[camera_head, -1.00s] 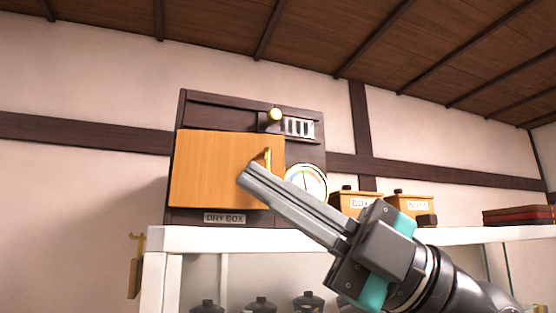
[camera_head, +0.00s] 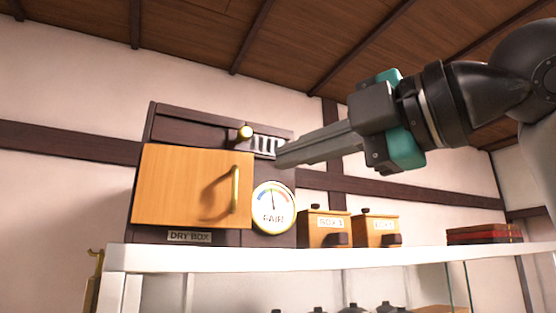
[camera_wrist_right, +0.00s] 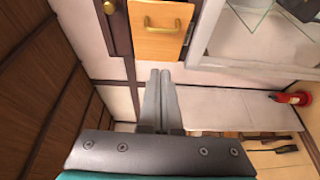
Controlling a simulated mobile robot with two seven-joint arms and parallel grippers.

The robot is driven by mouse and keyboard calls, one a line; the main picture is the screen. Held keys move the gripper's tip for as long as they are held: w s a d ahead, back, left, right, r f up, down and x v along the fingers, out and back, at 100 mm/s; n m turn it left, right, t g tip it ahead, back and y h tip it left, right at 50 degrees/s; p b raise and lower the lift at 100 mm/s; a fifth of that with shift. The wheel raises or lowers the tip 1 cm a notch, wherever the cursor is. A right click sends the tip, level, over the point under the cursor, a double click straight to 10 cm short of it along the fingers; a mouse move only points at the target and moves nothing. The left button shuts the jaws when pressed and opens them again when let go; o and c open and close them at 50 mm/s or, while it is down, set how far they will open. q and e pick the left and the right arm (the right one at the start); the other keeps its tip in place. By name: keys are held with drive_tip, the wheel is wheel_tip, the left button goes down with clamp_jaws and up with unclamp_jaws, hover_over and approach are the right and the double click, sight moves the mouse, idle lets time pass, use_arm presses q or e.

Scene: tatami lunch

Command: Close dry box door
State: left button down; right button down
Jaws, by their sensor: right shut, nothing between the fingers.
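The dry box (camera_head: 165,130) is a dark wooden cabinet standing on the white shelf top, labelled DRY BOX (camera_head: 189,237). Its orange wooden door (camera_head: 180,185) covers the left part of the front and has a brass handle (camera_head: 235,190) near its right edge. I cannot tell whether a narrow gap stays behind the door. My right gripper (camera_head: 278,155) is shut and empty, its fingertips right of the door beside the slotted vent, apart from the handle. In the right wrist view an orange panel (camera_wrist_right: 150,44) with a handle shows beyond the fingertips (camera_wrist_right: 160,73). My left gripper is out of view.
A brass knob (camera_head: 245,132) and a round gauge (camera_head: 273,207) sit on the dry box front. Two small orange boxes (camera_head: 325,230) (camera_head: 377,232) and dark red boxes (camera_head: 484,233) stand to the right on the white shelf top (camera_head: 330,256). Dark jars sit below it.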

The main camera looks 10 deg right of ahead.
sight(247, 180)
drive_tip(key=p+x, duration=0.1)
drive_tip(key=x, duration=0.3)
drive_tip(key=w+d+p+x, duration=0.1)
drive_tip(key=p+x, duration=0.1)
drive_tip(key=x, duration=0.1)
drive_tip(key=d+p+x, duration=0.1)
drive_tip(key=p+x, duration=0.1)
drive_tip(key=x, duration=0.2)
drive_tip(key=shift+w+a, duration=0.25)
drive_tip(key=shift+w, duration=0.35)
drive_tip(key=shift+d, duration=0.15)
